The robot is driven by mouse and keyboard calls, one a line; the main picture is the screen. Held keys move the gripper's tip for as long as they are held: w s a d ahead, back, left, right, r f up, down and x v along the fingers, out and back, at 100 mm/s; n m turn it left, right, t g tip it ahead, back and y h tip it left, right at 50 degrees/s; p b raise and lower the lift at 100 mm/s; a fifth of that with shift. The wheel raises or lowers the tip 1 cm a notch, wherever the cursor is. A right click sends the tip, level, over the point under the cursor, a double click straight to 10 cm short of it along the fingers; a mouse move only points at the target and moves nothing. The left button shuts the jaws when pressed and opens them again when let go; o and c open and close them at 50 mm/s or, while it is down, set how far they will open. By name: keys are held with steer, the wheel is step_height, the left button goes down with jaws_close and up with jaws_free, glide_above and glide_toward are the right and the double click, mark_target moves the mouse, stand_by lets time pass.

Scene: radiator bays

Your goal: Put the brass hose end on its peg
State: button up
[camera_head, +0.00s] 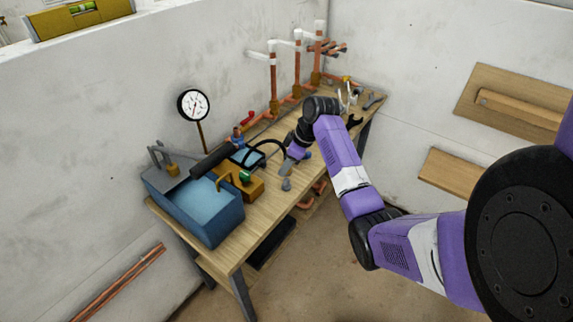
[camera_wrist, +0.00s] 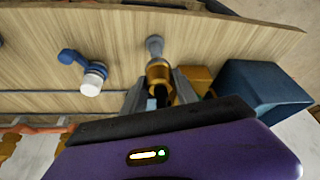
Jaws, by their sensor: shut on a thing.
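My gripper (camera_wrist: 157,85) is shut on the brass hose end (camera_wrist: 158,71), which sits between the two grey fingers in the wrist view. The black hose (camera_head: 262,149) loops from the bench equipment towards my gripper (camera_head: 288,167) in the head view. A short grey peg (camera_wrist: 154,44) stands just beyond the brass end in the wrist view, nearly in line with it. It also shows near the bench's front edge in the head view (camera_head: 286,185). I cannot tell whether brass end and peg touch. In the head view the brass end is hidden by the gripper.
A blue tank (camera_head: 212,212) and a brass-coloured block (camera_head: 243,187) stand left of my gripper on the wooden bench (camera_head: 262,228). A blue fitting with a white cap (camera_wrist: 92,82) is close by. Copper pipes (camera_head: 297,75) rise behind. A pressure gauge (camera_head: 194,105) stands at the back.

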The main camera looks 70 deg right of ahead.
mark_target(285, 179)
steer(key=shift+f+b, duration=1.45)
steer(key=shift+f, duration=0.8)
steer(key=shift+f+b, duration=0.5)
steer(key=shift+f, duration=0.4)
steer(key=o, duration=1.1)
steer(key=shift+r, duration=0.1)
steer(key=shift+b+v, duration=0.35)
steer(key=shift+v, duration=3.5)
steer(key=shift+w, duration=0.1)
